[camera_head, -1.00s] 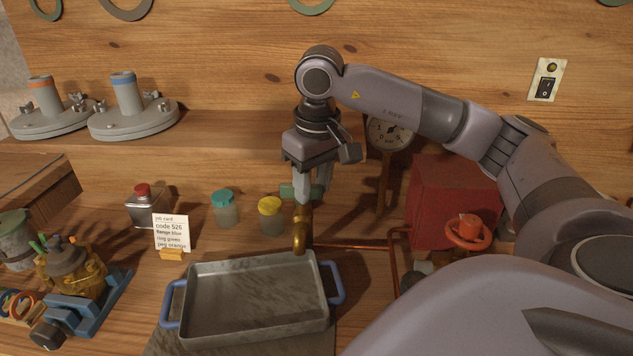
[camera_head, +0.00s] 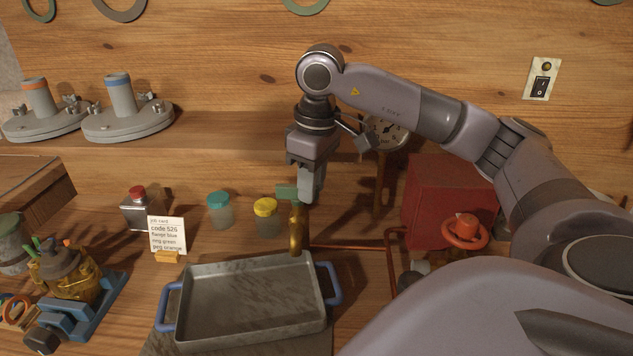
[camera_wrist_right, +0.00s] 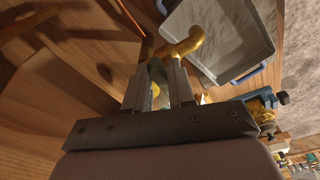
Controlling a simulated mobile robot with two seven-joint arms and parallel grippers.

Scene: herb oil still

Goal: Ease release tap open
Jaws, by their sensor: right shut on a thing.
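The release tap is a brass spout (camera_head: 298,230) with a green lever handle (camera_head: 288,192) on top, behind the back edge of the grey tray (camera_head: 190,297). My right gripper (camera_head: 307,190) comes down from above and is shut on the green handle. In the right wrist view, the fingers (camera_wrist_right: 160,90) close around the handle and the brass spout (camera_wrist_right: 183,46) shows just beyond them. Part of the handle is hidden by the fingers. No liquid shows at the spout. My left gripper is not in view.
Jars with teal (camera_head: 219,198) and yellow (camera_head: 265,206) lids stand left of the tap. A job card (camera_head: 167,235) stands further left. A copper pipe (camera_head: 350,246), a red box (camera_head: 437,203) and a red valve wheel (camera_head: 464,232) lie to the right.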

